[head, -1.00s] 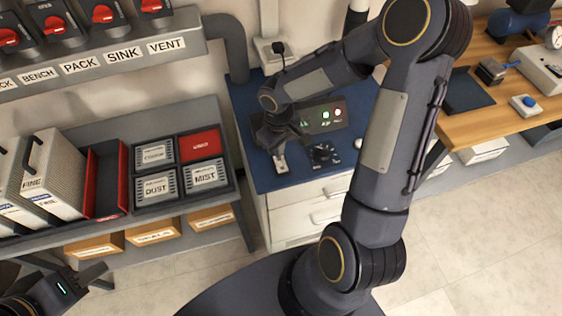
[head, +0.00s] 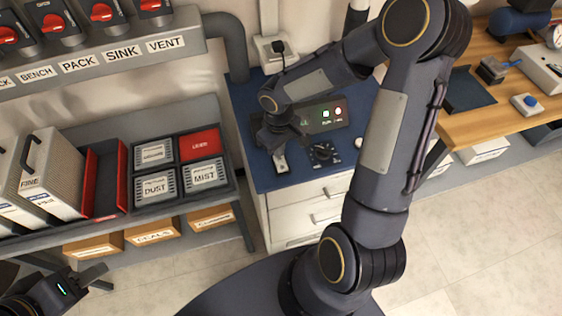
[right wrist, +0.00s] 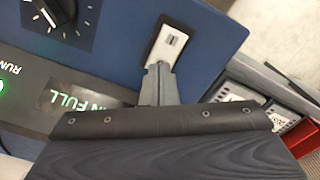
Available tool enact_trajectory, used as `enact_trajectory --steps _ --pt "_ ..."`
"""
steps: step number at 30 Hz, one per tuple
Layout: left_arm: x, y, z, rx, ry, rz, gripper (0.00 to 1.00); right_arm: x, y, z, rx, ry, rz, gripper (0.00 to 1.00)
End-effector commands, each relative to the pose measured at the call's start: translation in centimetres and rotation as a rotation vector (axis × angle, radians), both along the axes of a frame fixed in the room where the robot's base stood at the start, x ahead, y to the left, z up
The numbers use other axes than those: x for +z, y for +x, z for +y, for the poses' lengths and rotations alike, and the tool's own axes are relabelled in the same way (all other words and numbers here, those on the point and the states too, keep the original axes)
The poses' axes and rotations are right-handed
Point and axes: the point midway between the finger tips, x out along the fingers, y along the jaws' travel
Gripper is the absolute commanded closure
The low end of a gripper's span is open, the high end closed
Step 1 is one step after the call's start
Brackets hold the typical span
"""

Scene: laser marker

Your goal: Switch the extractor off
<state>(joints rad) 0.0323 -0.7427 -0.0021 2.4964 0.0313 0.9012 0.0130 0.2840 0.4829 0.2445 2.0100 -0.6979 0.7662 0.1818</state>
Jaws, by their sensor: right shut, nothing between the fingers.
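In the right wrist view, a green glow shows by RUN (right wrist: 3,86), near a BIN FULL label (right wrist: 75,100). A black dial (head: 324,153) sits in front of the panel. A white switch plate (right wrist: 170,41) with a small grey rocker lies just beyond the shut, empty fingertips of my right gripper (right wrist: 158,68); contact is unclear. My left gripper (head: 98,277) is open and empty at the lower left.
A shelf (head: 240,215) with filter boxes and a red bin (head: 105,180) stands left of the extractor. Labelled red-handled valves (head: 101,12) are above it. A wooden bench (head: 480,118) is at right. A plug in a wall socket (head: 277,46) is behind the extractor.

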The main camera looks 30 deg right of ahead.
Motion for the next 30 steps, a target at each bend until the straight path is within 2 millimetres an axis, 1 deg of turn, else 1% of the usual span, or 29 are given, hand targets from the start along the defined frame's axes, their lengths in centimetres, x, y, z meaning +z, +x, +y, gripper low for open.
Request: enact_trajectory --steps 22,26,30 --pt "-1.2 0.0 0.0 0.0 0.0 0.0 0.64 -1.2 0.0 0.0 0.0 0.0 0.001 1.0" --pt "-0.9 0.0 0.0 0.0 0.0 0.0 0.64 -1.0 0.0 0.0 0.0 0.0 0.001 1.0" --pt "-0.3 0.0 0.0 0.0 0.0 0.0 0.64 -0.1 0.0 0.0 0.0 0.0 0.0 1.0"
